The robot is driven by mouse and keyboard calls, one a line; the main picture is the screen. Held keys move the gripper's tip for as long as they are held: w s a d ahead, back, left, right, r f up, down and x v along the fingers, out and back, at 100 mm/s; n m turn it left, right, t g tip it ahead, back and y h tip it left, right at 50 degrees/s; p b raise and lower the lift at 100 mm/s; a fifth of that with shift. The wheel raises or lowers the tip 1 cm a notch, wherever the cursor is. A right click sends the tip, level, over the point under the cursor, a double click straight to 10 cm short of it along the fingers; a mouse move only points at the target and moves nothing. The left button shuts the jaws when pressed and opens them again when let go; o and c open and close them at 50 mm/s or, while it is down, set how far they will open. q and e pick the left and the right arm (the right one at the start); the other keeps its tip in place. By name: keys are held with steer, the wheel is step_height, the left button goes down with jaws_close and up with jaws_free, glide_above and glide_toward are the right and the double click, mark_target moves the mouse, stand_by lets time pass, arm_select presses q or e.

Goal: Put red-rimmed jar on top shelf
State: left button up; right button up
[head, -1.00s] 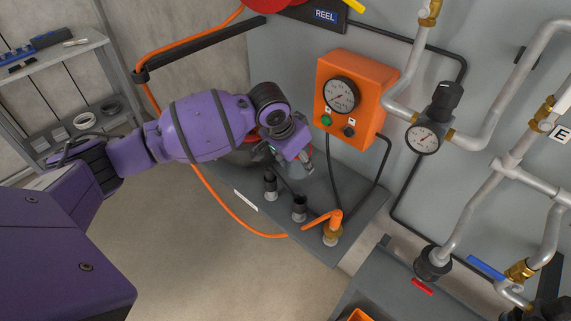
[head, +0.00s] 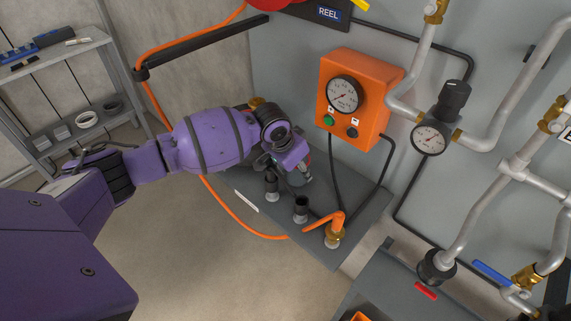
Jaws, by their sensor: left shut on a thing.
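My left gripper (head: 286,172) is shut at the wall panel's ledge, beside two black-topped fittings. A small clear piece with a red edge, apparently the red-rimmed jar (head: 305,167), shows just beyond the jaws; most of it is hidden by the gripper. I cannot tell whether it touches the ledge. The shelf unit stands at the far left; its top shelf (head: 78,42) carries a blue tool and small items. My right gripper is not in view.
The grey ledge (head: 350,225) bears black-topped fittings (head: 301,208) and an orange-handled valve (head: 334,230). An orange gauge box (head: 357,100) and pipes are on the wall. An orange hose (head: 228,215) hangs by my arm. The lower shelf holds rings (head: 86,119).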

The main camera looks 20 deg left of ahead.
arm_select(q)
steer(key=o, duration=1.2)
steer(key=shift+c, duration=0.2)
